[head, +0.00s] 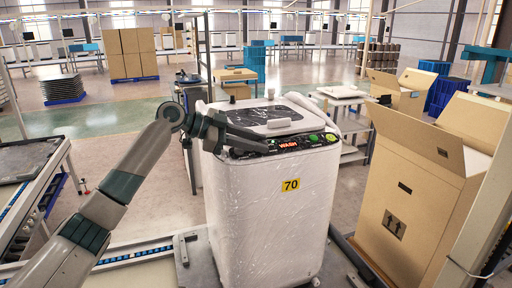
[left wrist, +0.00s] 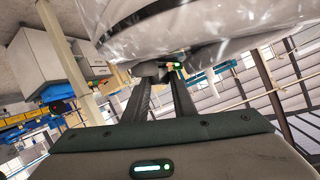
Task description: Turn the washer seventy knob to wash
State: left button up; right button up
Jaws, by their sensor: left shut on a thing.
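The washer (head: 265,205) is white, wrapped in clear film and marked with a yellow "70" label (head: 291,185). Its dark control panel (head: 246,152) shows red lit letters reading "WASH" and green lights at the right. My left gripper (head: 268,146) reaches in from the left to the panel's left part. In the left wrist view its two fingers (left wrist: 161,74) are closed in on a small dark knob (left wrist: 152,68) on the panel, beside a green light. In the head view the fingers hide the knob. My right gripper is in neither view.
An open tall cardboard box (head: 405,200) stands close to the right of the washer. A roller conveyor with a dark tray (head: 28,158) is at the left. Pallets with stacked boxes (head: 130,55) and work tables stand farther back. Open floor lies behind left.

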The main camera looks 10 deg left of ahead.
pick_arm(q)
jog(key=shift+w+f+m+g, duration=0.1)
jog(key=shift+w+m+g, duration=0.05)
jog(key=shift+m+g, duration=0.55)
jog(key=shift+g, duration=0.3)
jog(key=o, duration=1)
jog(key=shift+o, duration=0.2)
jog(key=shift+d, duration=0.1)
jog(key=shift+b+v, duration=0.75)
jog(key=shift+v, duration=0.1)
jog(key=b+v, duration=0.6)
jog(key=v, duration=1)
jog(key=shift+f, duration=0.2)
